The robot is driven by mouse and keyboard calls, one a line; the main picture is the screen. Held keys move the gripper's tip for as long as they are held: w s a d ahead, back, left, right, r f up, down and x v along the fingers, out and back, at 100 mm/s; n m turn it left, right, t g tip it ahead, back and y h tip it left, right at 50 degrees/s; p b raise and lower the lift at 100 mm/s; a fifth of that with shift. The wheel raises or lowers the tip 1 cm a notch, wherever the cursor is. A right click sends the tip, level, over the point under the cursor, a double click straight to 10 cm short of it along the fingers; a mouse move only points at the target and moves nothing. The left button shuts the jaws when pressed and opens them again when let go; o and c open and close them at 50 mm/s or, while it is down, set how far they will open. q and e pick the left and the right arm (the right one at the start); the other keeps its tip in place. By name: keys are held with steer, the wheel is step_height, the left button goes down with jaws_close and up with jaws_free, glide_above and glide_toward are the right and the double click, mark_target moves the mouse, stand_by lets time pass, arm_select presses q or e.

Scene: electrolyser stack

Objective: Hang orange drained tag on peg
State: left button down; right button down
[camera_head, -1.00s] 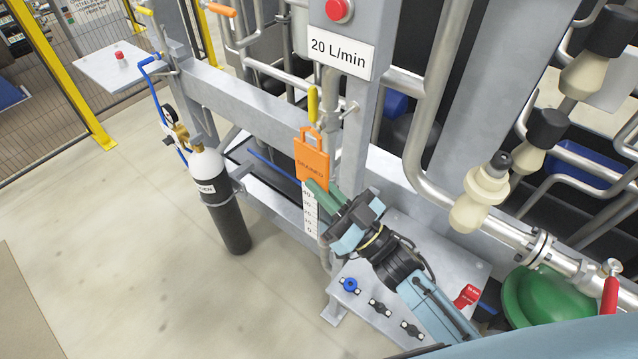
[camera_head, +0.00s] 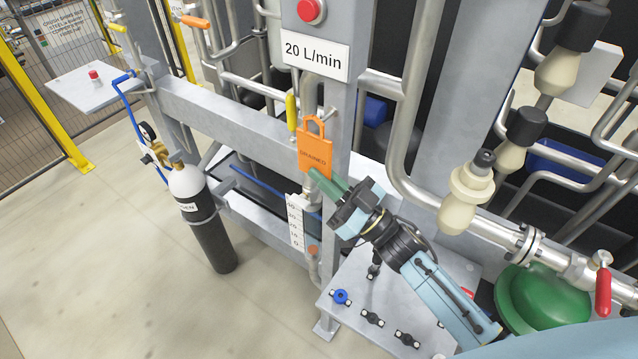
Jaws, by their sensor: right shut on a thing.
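The orange tag (camera_head: 314,153), lettered "DRAINED" with an open loop at its top, is upright in front of the grey upright post. My right gripper (camera_head: 320,180) is shut on its lower edge with green fingers, coming from the lower right. A small metal peg-like stub (camera_head: 330,113) shows on the post just right of the tag's loop. The loop looks close to it, but I cannot tell the depth between them; the loop does not visibly hang on it. My left gripper is not in view.
A yellow handle (camera_head: 292,112) is just left of the tag, and a white scale (camera_head: 295,222) below it. The "20 L/min" sign (camera_head: 316,55) and red button (camera_head: 311,10) are above. Steel pipes (camera_head: 408,130) stand at the right. A gas cylinder (camera_head: 203,215) stands left on open floor.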

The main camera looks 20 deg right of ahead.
steer(key=shift+w+d+f+b, duration=0.1)
steer(key=shift+w+d+b, duration=0.25)
steer(key=shift+w+d, duration=0.25)
steer(key=shift+w+d+f+b, duration=0.35)
steer(key=shift+d+f+b, duration=0.1)
steer(key=shift+d+f, duration=0.15)
steer(key=c, duration=1.5)
jaws_free()
steer(key=shift+r, duration=0.1)
steer(key=b+v, duration=0.3)
steer(key=v, duration=1)
steer(key=shift+s, duration=0.25)
